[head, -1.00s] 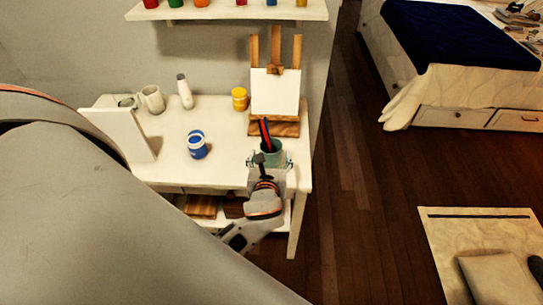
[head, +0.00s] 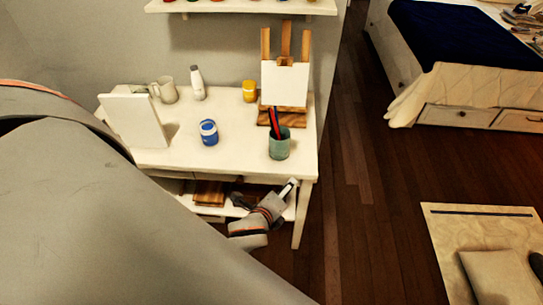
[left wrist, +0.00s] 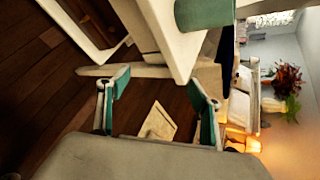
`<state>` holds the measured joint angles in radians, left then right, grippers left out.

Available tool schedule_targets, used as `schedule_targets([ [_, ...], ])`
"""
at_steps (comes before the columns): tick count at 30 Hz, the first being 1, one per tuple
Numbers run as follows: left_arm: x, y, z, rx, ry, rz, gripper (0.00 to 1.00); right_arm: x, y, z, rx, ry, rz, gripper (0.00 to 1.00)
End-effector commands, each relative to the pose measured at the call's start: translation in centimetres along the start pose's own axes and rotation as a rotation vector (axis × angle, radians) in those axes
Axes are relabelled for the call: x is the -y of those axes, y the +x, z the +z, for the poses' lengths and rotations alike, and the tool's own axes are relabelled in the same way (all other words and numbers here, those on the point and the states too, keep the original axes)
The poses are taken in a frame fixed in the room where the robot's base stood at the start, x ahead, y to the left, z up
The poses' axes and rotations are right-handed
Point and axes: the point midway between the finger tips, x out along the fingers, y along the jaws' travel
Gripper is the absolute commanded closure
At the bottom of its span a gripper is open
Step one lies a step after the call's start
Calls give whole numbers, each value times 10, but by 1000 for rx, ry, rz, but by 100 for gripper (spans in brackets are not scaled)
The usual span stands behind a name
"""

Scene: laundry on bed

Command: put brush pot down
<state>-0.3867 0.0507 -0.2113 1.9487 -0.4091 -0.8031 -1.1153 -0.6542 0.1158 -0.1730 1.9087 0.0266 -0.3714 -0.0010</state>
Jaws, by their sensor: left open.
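The brush pot (head: 279,148) is a grey-green cup with red and dark brushes in it. It stands upright near the right front edge of the white table (head: 240,160), in front of the easel. Part of the pot shows at the top of the left wrist view (left wrist: 203,13). My left gripper (head: 268,192) is below and in front of the table's front edge, apart from the pot. In the left wrist view its two teal-padded fingers (left wrist: 160,80) are spread with nothing between them. My right gripper is not in view.
A blue paint jar (head: 209,132), yellow jar (head: 249,91), white bottle (head: 198,83), mug (head: 166,90) and white panel (head: 134,120) stand on the table. The easel (head: 285,85) is behind the pot. A low shelf (head: 205,210) lies under the tabletop.

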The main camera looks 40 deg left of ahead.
Motion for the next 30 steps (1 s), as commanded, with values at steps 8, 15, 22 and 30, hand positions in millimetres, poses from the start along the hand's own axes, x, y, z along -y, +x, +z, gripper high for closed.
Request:
schedule_targets([
  [8, -79, -41, -63, -236, -1012, 122, 36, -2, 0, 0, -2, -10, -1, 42],
  [15, -106, -66, -79, -291, -1547, 228, 36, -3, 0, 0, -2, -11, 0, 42],
  [22, -110, -70, -80, -295, -1634, 245, 36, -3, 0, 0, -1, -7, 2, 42],
  [30, -109, -70, -80, -295, -1629, 244, 36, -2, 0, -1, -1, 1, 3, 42],
])
